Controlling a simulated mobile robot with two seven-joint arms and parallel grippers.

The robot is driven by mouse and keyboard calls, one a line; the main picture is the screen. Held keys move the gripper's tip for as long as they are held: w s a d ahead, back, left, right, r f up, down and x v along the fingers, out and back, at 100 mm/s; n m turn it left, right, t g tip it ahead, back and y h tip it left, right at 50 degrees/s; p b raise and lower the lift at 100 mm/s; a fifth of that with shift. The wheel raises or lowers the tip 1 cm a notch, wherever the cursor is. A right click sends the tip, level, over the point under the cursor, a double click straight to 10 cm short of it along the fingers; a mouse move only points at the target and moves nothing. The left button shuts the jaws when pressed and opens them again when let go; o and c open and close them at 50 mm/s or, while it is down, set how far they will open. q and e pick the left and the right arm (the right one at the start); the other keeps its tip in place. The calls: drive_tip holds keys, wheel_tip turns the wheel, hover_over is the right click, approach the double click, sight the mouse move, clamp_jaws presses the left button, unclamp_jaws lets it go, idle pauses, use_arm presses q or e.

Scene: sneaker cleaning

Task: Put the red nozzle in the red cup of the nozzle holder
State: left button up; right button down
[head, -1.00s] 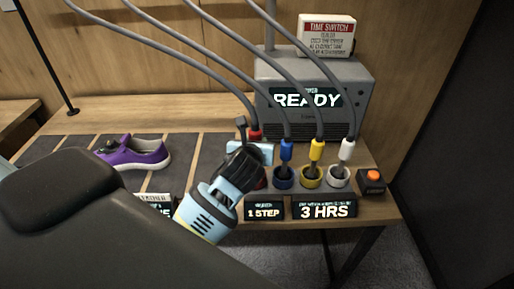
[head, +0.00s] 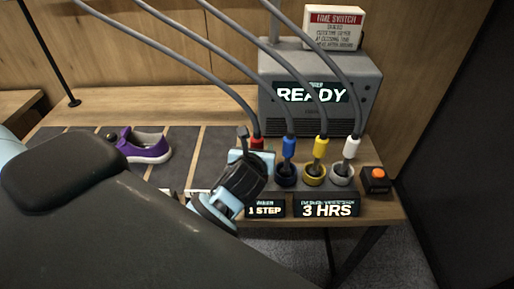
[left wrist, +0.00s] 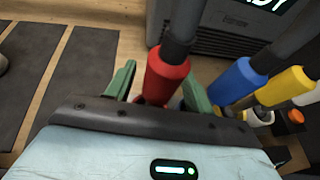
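The red nozzle (head: 257,143) hangs nearly upright on its grey hose at the left end of the nozzle row. My left gripper (head: 250,165) also shows in the head view, in front of the left end of the nozzle holder (head: 315,187). My right gripper is not in view.
Blue (head: 289,147), yellow (head: 321,147) and white (head: 352,147) nozzles stand in their cups to the right, close to my left gripper. A grey machine (head: 370,105) stands behind. A purple sneaker (head: 145,147) is at the left. An orange button (head: 378,173) is far right.

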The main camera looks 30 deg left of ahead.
use_arm(q)
drive_tip(key=shift+r, duration=0.15)
drive_tip(key=v, duration=1.2)
drive_tip(key=shift+r, duration=0.15)
drive_tip(key=shift+a, duration=0.1)
